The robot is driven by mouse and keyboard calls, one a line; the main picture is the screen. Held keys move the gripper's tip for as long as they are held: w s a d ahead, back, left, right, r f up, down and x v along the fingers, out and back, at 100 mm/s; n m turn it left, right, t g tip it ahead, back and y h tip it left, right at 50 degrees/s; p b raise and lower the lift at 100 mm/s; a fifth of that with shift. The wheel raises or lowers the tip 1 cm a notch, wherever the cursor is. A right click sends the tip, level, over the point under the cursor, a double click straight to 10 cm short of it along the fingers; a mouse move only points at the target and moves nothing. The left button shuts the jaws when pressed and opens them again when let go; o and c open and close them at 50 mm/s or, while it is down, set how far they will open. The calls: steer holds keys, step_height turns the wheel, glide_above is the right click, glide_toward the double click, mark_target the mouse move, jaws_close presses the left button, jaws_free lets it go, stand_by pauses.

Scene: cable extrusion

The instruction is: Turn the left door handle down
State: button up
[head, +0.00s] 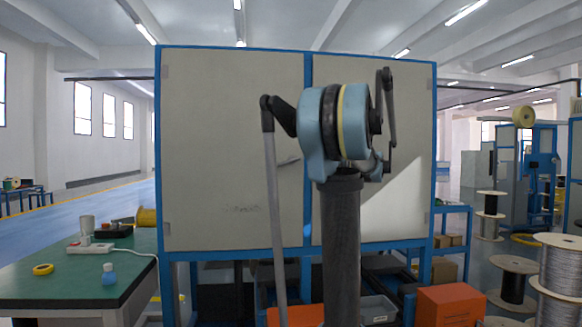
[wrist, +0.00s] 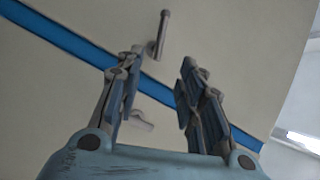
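The left door (head: 215,120) of the cabinet is a pale flat panel in a blue frame and looks closed. Its handle (head: 289,160) is a small grey lever, roughly level, near the door's right edge and just left of my arm in the head view. In the tilted wrist view, the left door handle (wrist: 160,35) is beyond the fingertips, near the top. My gripper (wrist: 162,58) is open and empty, its fingers apart and touching neither handle. In the head view my arm hides it.
A blue post (wrist: 75,47) divides the doors. The right door's handle (wrist: 136,122) shows partly behind a finger. A green table (head: 60,280) stands at left; cable spools (head: 512,285) and an orange box (head: 448,303) are at right.

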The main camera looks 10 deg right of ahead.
mark_target(291, 162)
steer(key=x, duration=1.7)
